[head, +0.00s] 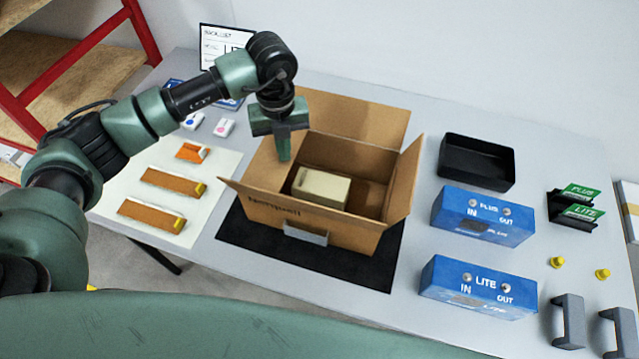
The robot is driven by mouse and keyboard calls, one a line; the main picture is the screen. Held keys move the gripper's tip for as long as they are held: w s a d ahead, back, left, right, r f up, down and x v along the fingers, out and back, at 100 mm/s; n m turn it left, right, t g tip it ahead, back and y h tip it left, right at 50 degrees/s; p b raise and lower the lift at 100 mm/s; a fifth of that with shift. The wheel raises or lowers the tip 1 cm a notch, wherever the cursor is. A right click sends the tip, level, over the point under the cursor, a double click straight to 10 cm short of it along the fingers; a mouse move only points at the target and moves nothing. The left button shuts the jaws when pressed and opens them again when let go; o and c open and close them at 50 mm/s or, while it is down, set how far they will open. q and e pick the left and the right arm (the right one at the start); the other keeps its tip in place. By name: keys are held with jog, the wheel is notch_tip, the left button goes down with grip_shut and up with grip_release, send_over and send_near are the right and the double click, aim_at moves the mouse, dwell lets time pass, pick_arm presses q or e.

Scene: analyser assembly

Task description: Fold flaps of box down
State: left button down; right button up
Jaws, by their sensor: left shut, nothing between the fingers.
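The open brown cardboard box (335,232) stands on a black mat (245,236) on the table. A beige block (321,187) lies inside it. The back flap (362,117) stands up, leaning back. The right flap (404,182) stands up, tilted outward. The left flap (262,163) slopes outward. The front flap is seen nearly edge-on, so its angle is hard to tell. My left gripper (284,156) is shut and empty, pointing down over the box's left side near the left flap; I cannot tell whether it touches. My right gripper is not in view.
A grey handle-like piece (306,233) is at the box's front. Blue PLUS (483,216) and LITE (478,287) units and a black tray (476,163) stand to the right. A white sheet (120,215) with orange-brown parts lies to the left.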

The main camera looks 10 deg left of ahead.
pick_arm(q)
jog(key=shift+f+b, duration=0.3)
dwell(0.4)
jog(key=shift+r, duration=0.1)
notch_tip(320, 180, up, 7)
jog(key=p, duration=0.4)
jog(key=shift+r, duration=0.2)
